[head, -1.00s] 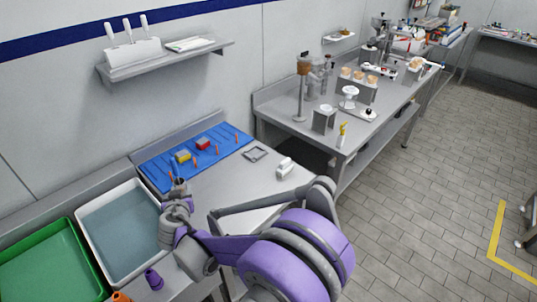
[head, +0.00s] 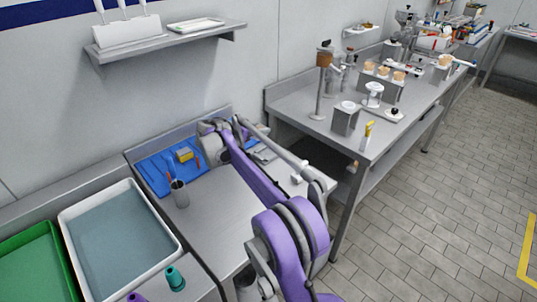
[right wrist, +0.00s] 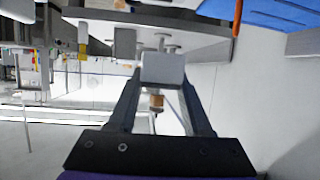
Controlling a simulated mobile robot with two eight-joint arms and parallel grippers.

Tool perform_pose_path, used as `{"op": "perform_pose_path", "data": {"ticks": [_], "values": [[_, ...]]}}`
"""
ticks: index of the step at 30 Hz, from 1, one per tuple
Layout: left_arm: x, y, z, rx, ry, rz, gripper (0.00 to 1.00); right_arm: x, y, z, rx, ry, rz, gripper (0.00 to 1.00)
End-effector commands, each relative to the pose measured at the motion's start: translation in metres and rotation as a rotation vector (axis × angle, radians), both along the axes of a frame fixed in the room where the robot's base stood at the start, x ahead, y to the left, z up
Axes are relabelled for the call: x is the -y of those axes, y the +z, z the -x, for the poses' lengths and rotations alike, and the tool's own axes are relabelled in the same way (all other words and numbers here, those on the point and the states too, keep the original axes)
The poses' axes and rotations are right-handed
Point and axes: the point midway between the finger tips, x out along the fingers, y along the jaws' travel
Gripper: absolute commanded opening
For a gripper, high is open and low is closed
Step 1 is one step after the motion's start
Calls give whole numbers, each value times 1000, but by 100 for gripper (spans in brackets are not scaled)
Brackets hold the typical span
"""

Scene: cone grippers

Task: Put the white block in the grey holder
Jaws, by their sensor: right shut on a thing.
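My right gripper (right wrist: 160,78) is shut on the white block (right wrist: 163,68), which shows as a pale block between the two fingertips in the right wrist view. In the head view my right arm reaches over the table to its back. The gripper and block are hidden there or too small to tell. The grey holder (head: 262,155), a flat square frame, lies on the table right of the blue mat, partly covered by my arm. My left gripper is not in view.
A blue mat (head: 155,176) with a yellow block (head: 184,154) and orange pegs lies left of my arm. A grey cup (head: 181,196) stands near it. A small white piece (head: 297,179) sits near the table's right end. The table front is clear.

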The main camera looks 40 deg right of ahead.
Motion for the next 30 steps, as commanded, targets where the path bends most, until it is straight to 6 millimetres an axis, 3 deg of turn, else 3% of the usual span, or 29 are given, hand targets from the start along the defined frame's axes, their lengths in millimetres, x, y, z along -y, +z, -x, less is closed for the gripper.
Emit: {"op": "perform_pose_path", "data": {"ticks": [5,15,20,27,30], "values": [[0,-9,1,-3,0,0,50,21,4,8,0,-81,-1,0],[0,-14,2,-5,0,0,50,23,-49,10,0,-92,-1,0],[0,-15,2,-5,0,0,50,23,-60,10,0,-91,-1,0],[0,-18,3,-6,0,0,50,23,-91,10,0,-90,-1,0],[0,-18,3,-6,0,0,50,23,-92,10,1,-90,0,0]]}}
